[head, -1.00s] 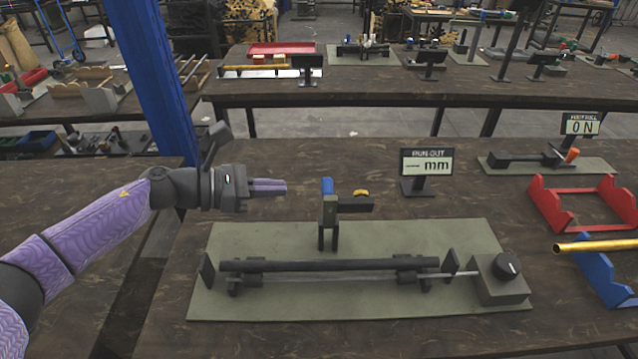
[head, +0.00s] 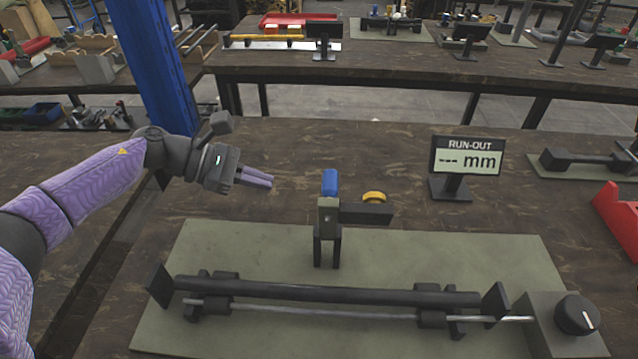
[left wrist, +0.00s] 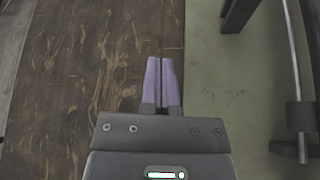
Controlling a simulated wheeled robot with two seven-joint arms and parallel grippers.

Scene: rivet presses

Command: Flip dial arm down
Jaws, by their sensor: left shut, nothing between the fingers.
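The dial arm stands on a black post behind the roller bench. It has a blue upright end (head: 330,183), a black bar (head: 364,213) pointing right, and a yellow dial (head: 374,197) by the bar. The bar lies roughly level, above the green base plate (head: 200,250). My left gripper (head: 271,182) is shut and empty, left of the blue end and apart from it. In the left wrist view its purple fingers (left wrist: 160,62) are together over the brown table and the plate's edge. My right gripper is not in view.
A long black bar (head: 330,292) and a thin rod lie across supports, with a black knob (head: 577,315) at the right end. A run-out display (head: 466,160) reads "--- mm" at the back right. A blue column (head: 150,65) stands behind my left arm.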

